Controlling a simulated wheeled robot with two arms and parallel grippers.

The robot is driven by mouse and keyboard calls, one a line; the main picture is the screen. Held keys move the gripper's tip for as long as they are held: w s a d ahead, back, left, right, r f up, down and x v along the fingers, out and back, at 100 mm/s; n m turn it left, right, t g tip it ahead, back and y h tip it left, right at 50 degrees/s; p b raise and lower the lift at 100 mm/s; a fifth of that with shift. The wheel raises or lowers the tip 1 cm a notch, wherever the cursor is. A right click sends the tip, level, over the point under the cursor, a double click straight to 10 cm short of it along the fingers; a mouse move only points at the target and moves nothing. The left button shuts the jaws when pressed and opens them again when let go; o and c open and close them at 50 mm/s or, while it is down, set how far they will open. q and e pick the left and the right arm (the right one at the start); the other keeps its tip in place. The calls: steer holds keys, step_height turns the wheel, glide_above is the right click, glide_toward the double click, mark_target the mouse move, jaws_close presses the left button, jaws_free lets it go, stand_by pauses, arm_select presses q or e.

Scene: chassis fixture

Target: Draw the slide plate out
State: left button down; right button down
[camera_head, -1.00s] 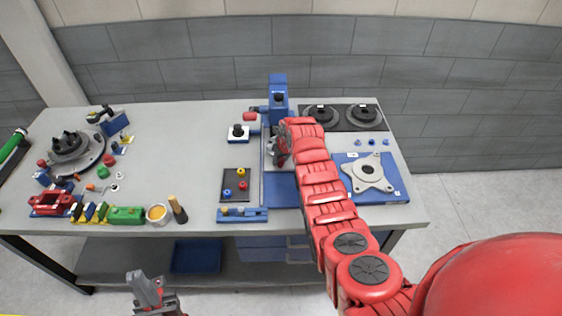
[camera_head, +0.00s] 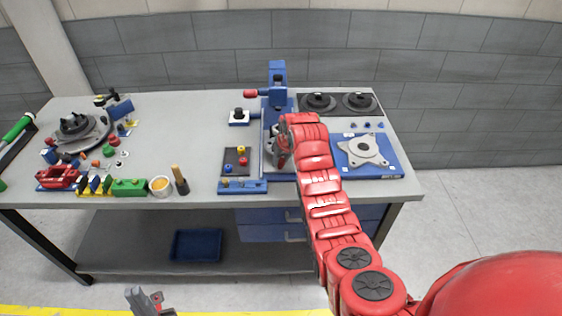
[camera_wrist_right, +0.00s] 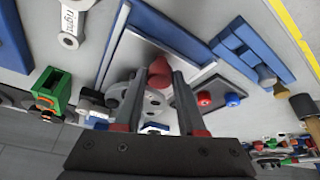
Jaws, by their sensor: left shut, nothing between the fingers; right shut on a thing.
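The blue chassis fixture (camera_head: 278,72) stands near the back of the bench, with a blue base and side rail running towards the front edge. The pale slide plate with a grey round part on it shows in the right wrist view (camera_wrist_right: 188,77). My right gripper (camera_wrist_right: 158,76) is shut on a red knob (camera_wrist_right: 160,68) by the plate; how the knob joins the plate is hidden. In the head view my right gripper (camera_head: 281,150) is over the front half of the fixture and partly hidden by its own arm. My left gripper (camera_head: 146,300) is shut and empty, low in front of the bench.
A blue tray with a grey flanged part (camera_head: 363,150) lies right of the fixture. Two dark round parts (camera_head: 340,102) sit behind it. A dark plate with coloured knobs (camera_head: 237,161) and a blue bar (camera_head: 242,187) lie left. The bench's middle left is clear.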

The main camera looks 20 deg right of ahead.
steer(key=shift+s+f, duration=0.15)
steer(key=shift+f, duration=0.05)
steer(key=c, duration=0.9)
jaws_free()
steer(key=o, duration=0.4)
steer(key=shift+s+r, duration=0.15)
steer(key=p+v, duration=0.6)
steer(key=v, duration=1.1)
steer(key=shift+r+p, duration=0.25)
steer(key=shift+p, duration=0.1)
